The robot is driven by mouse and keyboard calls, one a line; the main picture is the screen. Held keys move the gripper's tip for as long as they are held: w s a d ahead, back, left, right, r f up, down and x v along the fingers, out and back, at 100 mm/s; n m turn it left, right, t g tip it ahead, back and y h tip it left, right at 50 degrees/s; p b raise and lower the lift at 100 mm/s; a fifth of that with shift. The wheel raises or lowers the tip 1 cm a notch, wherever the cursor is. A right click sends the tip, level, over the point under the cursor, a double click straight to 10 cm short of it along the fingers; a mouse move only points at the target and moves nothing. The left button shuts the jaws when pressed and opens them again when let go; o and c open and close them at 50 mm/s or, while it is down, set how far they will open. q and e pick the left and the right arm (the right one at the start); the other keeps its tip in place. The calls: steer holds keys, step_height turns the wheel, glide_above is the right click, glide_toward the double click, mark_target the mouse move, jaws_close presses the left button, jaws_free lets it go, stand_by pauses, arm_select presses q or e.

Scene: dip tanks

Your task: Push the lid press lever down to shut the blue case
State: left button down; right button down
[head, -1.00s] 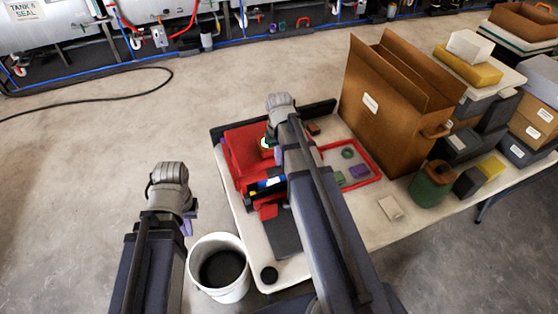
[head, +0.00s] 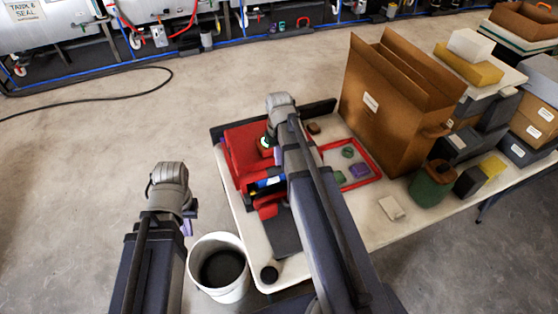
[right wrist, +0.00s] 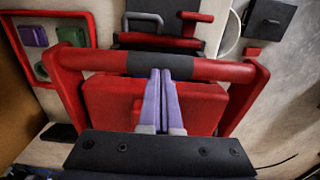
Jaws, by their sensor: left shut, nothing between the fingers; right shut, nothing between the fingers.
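The lid press is a red frame with a broad red plate (right wrist: 110,100). Its lever is a red crossbar with a dark grip (right wrist: 148,64) in the middle. My right gripper (right wrist: 160,72) is shut and empty, its purple fingertips overlapping the grip's near edge in the right wrist view; I cannot tell whether they touch. In the head view my right gripper (head: 272,150) is over the red press (head: 241,147), partly hidden by my arm. A small blue patch, likely the blue case (head: 268,183), shows beside the press; the rest is hidden. My left gripper (head: 187,223) is shut and empty, off the table's left side.
A red-rimmed tray (head: 368,180) with green and purple pieces lies right of the press. A tall brown cardboard box (head: 385,120) stands behind it. A white bucket (head: 219,288) stands on the floor by the table's left corner.

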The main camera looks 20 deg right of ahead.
mark_target(278, 168)
steer(key=shift+w+f+b, duration=0.25)
steer(key=shift+f+b, duration=1.35)
steer(key=shift+f, duration=0.05)
steer(key=shift+w+f+b, duration=0.2)
steer(key=shift+f+b, duration=1.35)
steer(key=shift+f, duration=0.1)
steer(key=shift+r, duration=0.15)
step_height(278, 168, up, 13)
steer(key=p, duration=1.3)
